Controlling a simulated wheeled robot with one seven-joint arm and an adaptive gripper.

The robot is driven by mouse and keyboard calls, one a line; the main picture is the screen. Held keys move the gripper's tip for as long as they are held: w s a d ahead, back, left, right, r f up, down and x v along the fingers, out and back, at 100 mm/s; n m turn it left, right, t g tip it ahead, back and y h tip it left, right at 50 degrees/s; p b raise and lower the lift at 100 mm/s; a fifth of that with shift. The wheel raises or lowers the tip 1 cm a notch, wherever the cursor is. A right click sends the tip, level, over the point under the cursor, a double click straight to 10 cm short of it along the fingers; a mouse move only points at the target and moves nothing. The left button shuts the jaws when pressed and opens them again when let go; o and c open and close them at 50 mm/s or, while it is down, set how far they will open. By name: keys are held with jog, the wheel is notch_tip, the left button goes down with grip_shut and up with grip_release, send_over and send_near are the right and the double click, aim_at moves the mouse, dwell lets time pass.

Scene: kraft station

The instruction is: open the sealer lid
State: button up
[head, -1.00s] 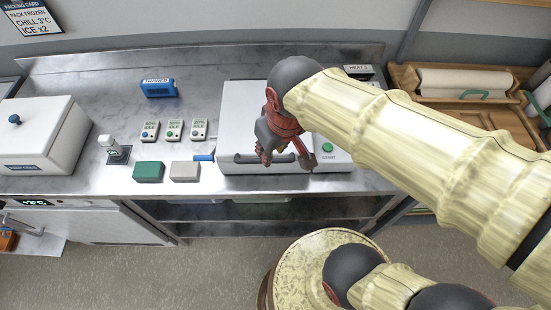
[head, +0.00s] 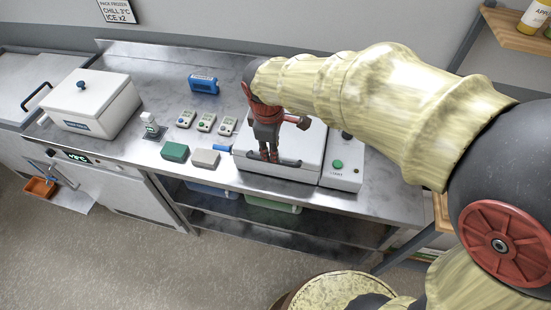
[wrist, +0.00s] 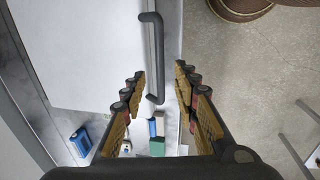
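The sealer is a white box at the right of the steel counter, with a control panel (head: 342,175) and green button on its right side. Its white lid (head: 304,142) lies down flat, and it fills the upper left of the wrist view (wrist: 85,50). A dark bar handle (head: 291,164) runs along the lid's front edge. My gripper (head: 269,157) is over that front edge and covers part of the handle. In the wrist view my gripper (wrist: 161,75) is open, with the handle (wrist: 152,50) between the lines of its fingers; I cannot tell whether they touch it.
A green block (head: 174,152), a grey block (head: 205,159) and several small handheld devices lie left of the sealer. A blue device (head: 203,84) stands behind them. A white lidded box (head: 92,103) is further left. A round stool (head: 330,291) stands in front.

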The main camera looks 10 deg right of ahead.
jog(key=f, duration=0.3)
jog(key=w+f+b, duration=0.1)
jog(key=f, duration=0.2)
jog(key=shift+w+d+f, duration=0.15)
jog(key=shift+c, duration=1.1)
grip_shut()
